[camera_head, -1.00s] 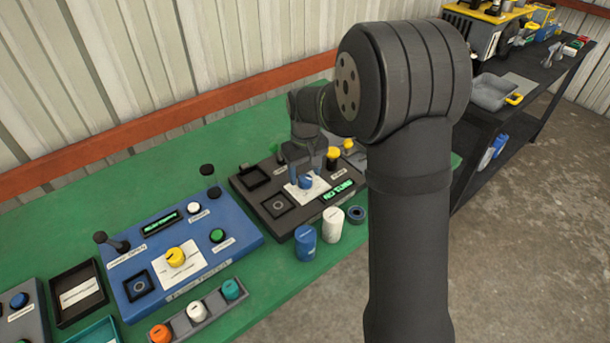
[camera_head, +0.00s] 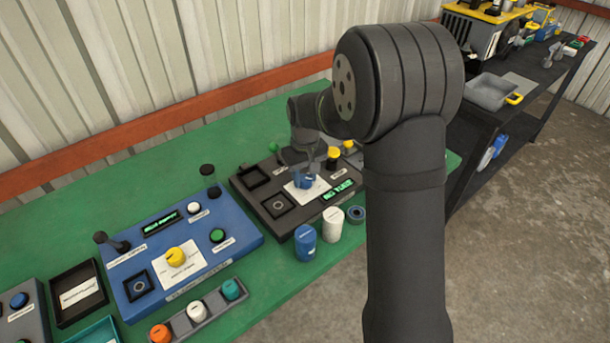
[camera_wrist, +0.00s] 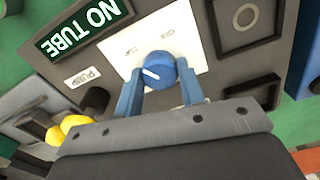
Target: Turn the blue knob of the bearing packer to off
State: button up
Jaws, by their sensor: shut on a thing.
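The blue knob (camera_wrist: 158,71) sits on a white plate (camera_wrist: 185,28) of the dark grey bearing packer (camera_head: 262,206). A white pointer line shows on the knob's face in the wrist view. My gripper (camera_wrist: 159,83) has its two blue fingers on either side of the knob and is shut on it. In the head view my gripper (camera_head: 304,176) is down at the knob and partly covers it. The packer's green display (camera_wrist: 86,28) reads "NO TUBE". The marks on the white plate are too small to read.
A yellow knob (camera_head: 333,154) stands beside my gripper on the packer. A blue machine (camera_head: 200,261) with a yellow knob is to the left. A blue canister (camera_head: 305,243), a white canister (camera_head: 332,224) and a dark ring (camera_head: 355,214) stand in front on the green table.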

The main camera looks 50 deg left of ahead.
aim_at(305, 178)
jog(key=m, duration=0.6)
jog(key=shift+m, duration=0.4)
jog(key=m, duration=0.7)
jog(key=shift+w+r, duration=0.1)
dwell(0.4)
jog(key=o, duration=1)
notch_tip(305, 178, up, 17)
jog(key=shift+r, duration=0.2)
jog(key=shift+f, duration=0.15)
